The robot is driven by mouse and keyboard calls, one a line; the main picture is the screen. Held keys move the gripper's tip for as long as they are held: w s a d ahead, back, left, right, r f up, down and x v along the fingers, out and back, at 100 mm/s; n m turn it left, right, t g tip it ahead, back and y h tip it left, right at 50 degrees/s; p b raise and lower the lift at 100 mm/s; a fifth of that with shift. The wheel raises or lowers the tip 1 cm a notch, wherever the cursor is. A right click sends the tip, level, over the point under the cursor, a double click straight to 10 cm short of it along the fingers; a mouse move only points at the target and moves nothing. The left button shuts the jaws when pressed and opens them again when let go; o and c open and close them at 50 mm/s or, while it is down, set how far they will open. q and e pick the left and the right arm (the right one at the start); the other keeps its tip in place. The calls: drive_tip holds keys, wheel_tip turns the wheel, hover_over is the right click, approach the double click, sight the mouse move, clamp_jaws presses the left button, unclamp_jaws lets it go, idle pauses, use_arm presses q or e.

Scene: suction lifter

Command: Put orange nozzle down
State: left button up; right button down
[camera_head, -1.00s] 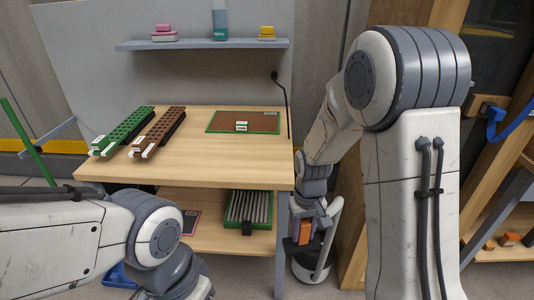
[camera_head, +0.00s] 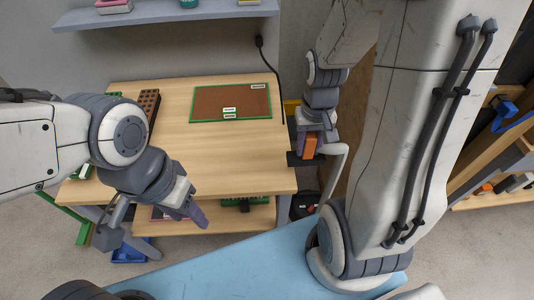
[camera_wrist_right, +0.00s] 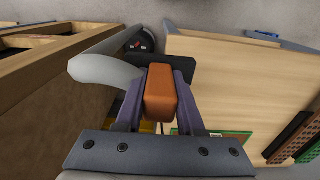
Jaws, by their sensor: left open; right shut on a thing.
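The orange nozzle (camera_head: 310,145) is between the fingers of my right gripper (camera_head: 309,152), just off the right edge of the wooden bench. My right gripper is shut on it. In the right wrist view the nozzle (camera_wrist_right: 160,95) shows as an orange block between two purple fingers. A dark flat piece lies beside its lower end in the head view; I cannot tell whether they touch. My left gripper (camera_head: 190,208) is open and empty in front of the bench's front edge; its fingers show only in part.
The bench top (camera_head: 225,165) is bare in front and in the middle. A brown, green-edged mat (camera_head: 205,108) with small white labels lies at its back right. A pale curved pipe (camera_wrist_right: 100,66) is close to my right gripper. A wooden frame (camera_wrist_right: 60,105) stands opposite the bench.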

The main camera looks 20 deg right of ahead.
drive_tip(key=shift+w+a+f+p, duration=0.15)
drive_tip(key=shift+w+a+f, duration=1)
drive_tip(key=shift+f, duration=0.5)
drive_tip(key=shift+w+a+f+p, duration=0.1)
drive_tip(key=shift+w+a+f, duration=0.85)
drive_tip(key=shift+a+f, duration=0.55)
drive_tip(key=shift+w+a+f+p, duration=0.15)
drive_tip(key=shift+w+a+f, duration=0.9)
drive_tip(key=shift+f, duration=0.8)
drive_tip(key=shift+f, duration=0.2)
drive_tip(key=c, duration=0.5)
unclamp_jaws()
